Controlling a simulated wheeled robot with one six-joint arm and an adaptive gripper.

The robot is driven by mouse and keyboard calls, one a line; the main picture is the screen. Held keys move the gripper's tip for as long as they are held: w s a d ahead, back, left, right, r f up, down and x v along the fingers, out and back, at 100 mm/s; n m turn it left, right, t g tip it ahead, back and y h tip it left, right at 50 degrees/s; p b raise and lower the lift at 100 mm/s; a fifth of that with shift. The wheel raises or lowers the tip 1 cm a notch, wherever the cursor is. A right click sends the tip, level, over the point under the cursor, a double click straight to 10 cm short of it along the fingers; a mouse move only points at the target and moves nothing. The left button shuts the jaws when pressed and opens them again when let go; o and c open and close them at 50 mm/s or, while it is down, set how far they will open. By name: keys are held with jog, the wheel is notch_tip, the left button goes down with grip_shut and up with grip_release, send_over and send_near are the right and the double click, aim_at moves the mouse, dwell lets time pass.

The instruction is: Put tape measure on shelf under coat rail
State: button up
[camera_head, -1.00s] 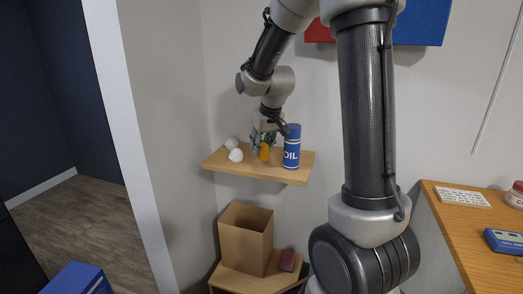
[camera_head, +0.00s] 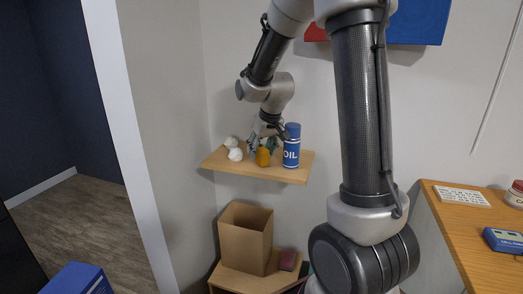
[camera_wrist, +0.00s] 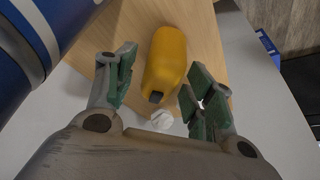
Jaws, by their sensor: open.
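The yellow tape measure (camera_head: 263,158) rests on the wooden wall shelf (camera_head: 222,163), left of a blue oil can. In the wrist view, the tape measure (camera_wrist: 166,58) lies on the light wood of the shelf (camera_wrist: 206,40). My gripper (camera_head: 264,144) is just above the tape measure. Its green-padded fingers (camera_wrist: 160,85) are spread wide, with the tape measure showing between and beyond them. Nothing is held. No coat rail can be made out.
The blue oil can (camera_head: 291,147) stands close to the right of my gripper. White lumps (camera_head: 235,154) lie at the shelf's left end. Below are an open cardboard box (camera_head: 243,238) and a dark red block (camera_head: 287,260). A wooden table (camera_head: 450,222) is at right.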

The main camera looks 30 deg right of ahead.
jog(key=v, duration=1.2)
jog(key=s+a, duration=0.1)
jog(key=s, duration=2.3)
jog(key=shift+s, duration=0.4)
jog(key=shift+r, duration=0.15)
